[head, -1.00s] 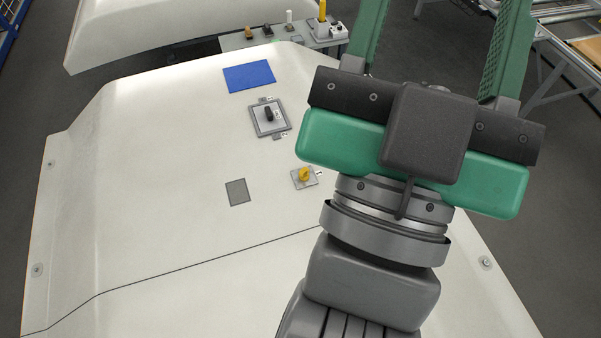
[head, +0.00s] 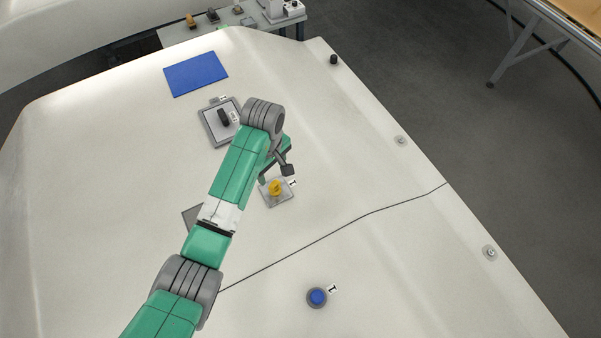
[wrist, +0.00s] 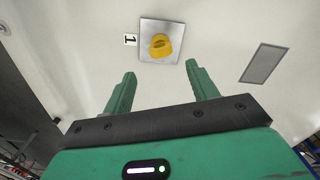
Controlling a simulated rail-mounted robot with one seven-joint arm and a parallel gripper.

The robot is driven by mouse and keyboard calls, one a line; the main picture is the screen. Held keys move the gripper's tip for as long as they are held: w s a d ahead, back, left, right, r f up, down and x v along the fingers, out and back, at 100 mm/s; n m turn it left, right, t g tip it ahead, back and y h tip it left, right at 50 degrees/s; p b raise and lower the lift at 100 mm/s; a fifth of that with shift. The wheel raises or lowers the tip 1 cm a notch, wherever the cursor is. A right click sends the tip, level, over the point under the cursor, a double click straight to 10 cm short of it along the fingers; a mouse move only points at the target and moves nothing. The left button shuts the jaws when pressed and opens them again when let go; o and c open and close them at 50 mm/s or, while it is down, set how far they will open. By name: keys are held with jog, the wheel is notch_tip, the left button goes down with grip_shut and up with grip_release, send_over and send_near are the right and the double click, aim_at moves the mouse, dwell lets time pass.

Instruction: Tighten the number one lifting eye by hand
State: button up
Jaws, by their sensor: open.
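The yellow lifting eye (head: 276,187) stands on a small square grey plate (head: 279,198) on the pale curved surface, with a "1" label (head: 292,182) beside it. In the wrist view the yellow eye (wrist: 160,45) sits on its plate (wrist: 173,28), with the "1" label (wrist: 130,40) to its left. My gripper (wrist: 160,80) is open and empty, its two green fingers apart, short of the eye and pointing towards it. In the head view my arm hides most of the gripper, just above the eye.
A dark-handled part on a grey plate (head: 213,130) and a blue mat (head: 196,74) lie farther back. A grey rectangle (wrist: 264,63) lies right of the eye in the wrist view. A blue round part (head: 317,297) labelled "1" is nearer. A seam (head: 330,236) crosses the surface.

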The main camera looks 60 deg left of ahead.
aim_at(274, 183)
jog(key=shift+d+f, duration=0.1)
jog(key=shift+d, duration=0.05)
notch_tip(274, 183, down, 8)
jog(key=shift+s+d+r+b, duration=0.1)
jog(key=shift+r+b, duration=0.15)
jog(key=shift+b, duration=0.15)
jog(key=c, duration=1)
